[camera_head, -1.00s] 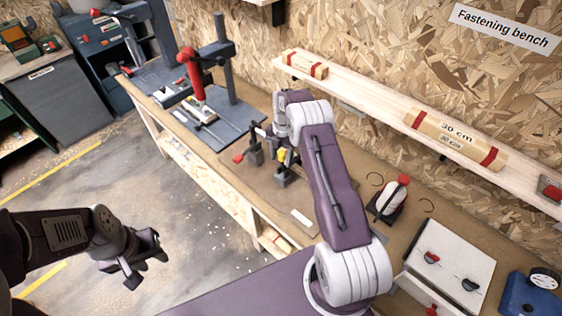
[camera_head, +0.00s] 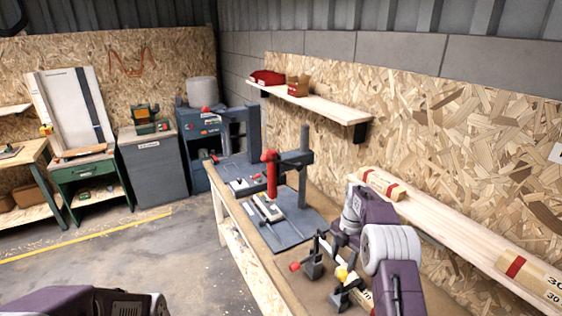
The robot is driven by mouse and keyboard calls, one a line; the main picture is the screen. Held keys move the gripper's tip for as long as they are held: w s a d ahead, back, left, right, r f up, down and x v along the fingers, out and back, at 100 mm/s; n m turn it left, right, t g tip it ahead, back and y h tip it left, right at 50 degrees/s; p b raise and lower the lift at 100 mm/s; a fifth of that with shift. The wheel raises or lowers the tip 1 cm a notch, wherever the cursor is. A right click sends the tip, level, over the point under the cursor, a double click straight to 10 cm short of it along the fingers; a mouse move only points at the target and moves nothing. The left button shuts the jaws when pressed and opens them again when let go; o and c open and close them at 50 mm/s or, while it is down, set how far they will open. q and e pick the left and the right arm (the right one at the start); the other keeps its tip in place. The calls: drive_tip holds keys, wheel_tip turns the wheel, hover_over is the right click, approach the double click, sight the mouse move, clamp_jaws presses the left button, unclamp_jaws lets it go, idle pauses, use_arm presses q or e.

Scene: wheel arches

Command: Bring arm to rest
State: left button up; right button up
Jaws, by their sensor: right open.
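My right arm, purple and white, reaches over the wooden bench (camera_head: 262,262) from the lower right. Its dark right gripper (camera_head: 336,245) points down at the clamps near the bench's middle. The jaws are open, but the fingertips are small and partly lost against the dark clamps. A clamp with a red knob (camera_head: 312,264) stands just left of the gripper, and one with a yellow part (camera_head: 343,276) stands just below it. I cannot tell whether the gripper touches either. Only a purple and black link of my left arm shows at the bottom left; its gripper is out of frame.
A red press on a grey stand (camera_head: 271,172) stands farther along the bench. A wall shelf with a wooden block (camera_head: 382,184) runs close behind my right arm. A grey cabinet (camera_head: 155,172) and green table (camera_head: 88,170) stand at the back. The floor at left is clear.

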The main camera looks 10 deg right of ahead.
drive_tip(key=s+a+m+t+b, duration=0.1)
drive_tip(key=s+a+m+b, duration=0.2)
drive_tip(key=s+a+b, duration=0.7)
use_arm(q)
wheel_tip(320, 180, down, 11)
use_arm(e)
drive_tip(key=s+f+m, duration=0.4)
drive_tip(key=s+m, duration=0.4)
drive_tip(key=m, duration=0.3)
drive_tip(key=s+f+m, duration=0.5)
drive_tip(key=s+m, duration=0.3)
drive_tip(key=m, duration=0.3)
drive_tip(key=shift+d+t+h, duration=0.2)
drive_tip(key=shift+t+h, duration=0.1)
drive_tip(key=shift+f, duration=0.1)
